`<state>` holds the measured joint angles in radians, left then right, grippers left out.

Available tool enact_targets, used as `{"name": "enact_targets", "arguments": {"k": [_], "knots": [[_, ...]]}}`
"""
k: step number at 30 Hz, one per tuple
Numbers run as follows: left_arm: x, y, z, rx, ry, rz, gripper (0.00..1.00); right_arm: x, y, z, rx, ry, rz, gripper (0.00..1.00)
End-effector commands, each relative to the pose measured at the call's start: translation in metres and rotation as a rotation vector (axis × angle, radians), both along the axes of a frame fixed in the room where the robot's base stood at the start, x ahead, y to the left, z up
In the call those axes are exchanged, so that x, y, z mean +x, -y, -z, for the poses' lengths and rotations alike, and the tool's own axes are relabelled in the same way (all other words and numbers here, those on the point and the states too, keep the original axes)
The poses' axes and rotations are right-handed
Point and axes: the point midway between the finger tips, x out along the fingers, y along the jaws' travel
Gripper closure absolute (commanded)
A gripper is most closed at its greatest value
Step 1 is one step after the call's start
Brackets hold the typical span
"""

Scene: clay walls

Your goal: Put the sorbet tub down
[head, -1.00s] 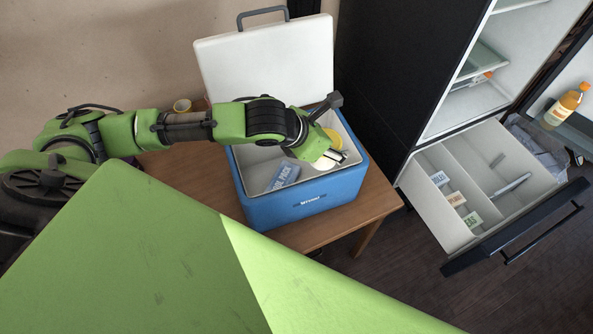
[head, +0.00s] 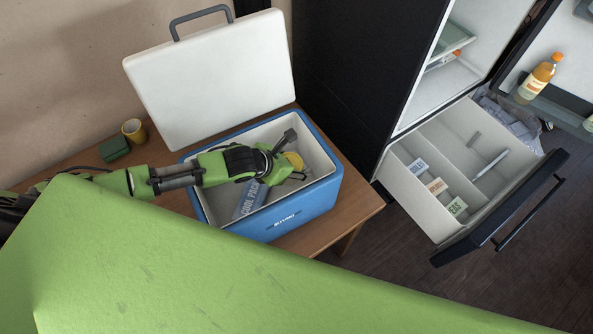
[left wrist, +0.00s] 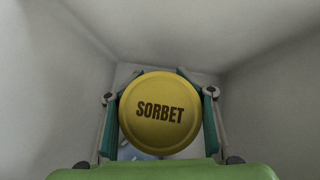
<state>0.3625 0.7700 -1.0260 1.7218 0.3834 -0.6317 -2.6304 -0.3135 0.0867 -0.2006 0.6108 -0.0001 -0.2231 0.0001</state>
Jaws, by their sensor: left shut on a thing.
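The sorbet tub (head: 294,160) shows in the head view as a bit of yellow inside the open blue cool box (head: 318,204). In the left wrist view its round yellow lid (left wrist: 160,113) reads SORBET and faces the camera. My left gripper (head: 292,173) reaches down into the box, its fingers shut on the tub from both sides. Pale box walls surround them in the left wrist view. I cannot tell whether the tub touches the box floor. My right gripper is not in view.
A blue cool pack (head: 248,203) lies in the box, left of the tub. The box's white lid (head: 215,80) stands open behind. The freezer drawer (head: 416,197) is pulled out at right.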

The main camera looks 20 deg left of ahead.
Motion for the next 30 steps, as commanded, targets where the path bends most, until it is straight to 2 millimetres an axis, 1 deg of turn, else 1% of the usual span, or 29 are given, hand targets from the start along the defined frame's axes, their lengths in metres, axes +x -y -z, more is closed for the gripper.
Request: {"name": "enact_targets", "arguments": {"k": [1,3,6,9,12,18,25,26,27,28,30], "knots": [[0.001,0.001,0.004,-0.002,0.001,-0.001,0.82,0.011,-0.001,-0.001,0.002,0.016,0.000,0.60],[0.001,0.001,0.008,-0.001,0.003,0.001,0.82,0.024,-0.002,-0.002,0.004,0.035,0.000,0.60],[-0.001,0.001,0.020,-0.002,-0.001,-0.001,0.82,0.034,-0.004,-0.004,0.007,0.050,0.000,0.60],[0.000,0.001,0.035,-0.002,-0.001,-0.002,0.82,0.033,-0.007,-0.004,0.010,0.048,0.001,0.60],[0.000,0.001,0.046,-0.002,0.000,0.000,0.82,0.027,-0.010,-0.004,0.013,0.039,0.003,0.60],[0.000,0.001,0.048,-0.002,0.003,0.001,0.82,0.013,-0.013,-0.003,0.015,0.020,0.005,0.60],[0.001,0.000,0.053,-0.001,0.003,0.001,0.82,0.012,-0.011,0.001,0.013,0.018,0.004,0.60],[0.000,0.000,0.052,0.000,0.002,0.001,0.48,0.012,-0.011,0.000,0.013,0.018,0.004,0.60],[0.000,0.000,0.052,0.000,0.001,0.001,0.38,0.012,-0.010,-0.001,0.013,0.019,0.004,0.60],[0.000,0.000,0.052,0.000,0.001,0.001,0.33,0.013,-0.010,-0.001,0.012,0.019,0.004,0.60],[0.000,0.000,0.052,0.000,0.001,0.001,0.33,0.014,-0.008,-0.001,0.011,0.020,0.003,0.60]]}}
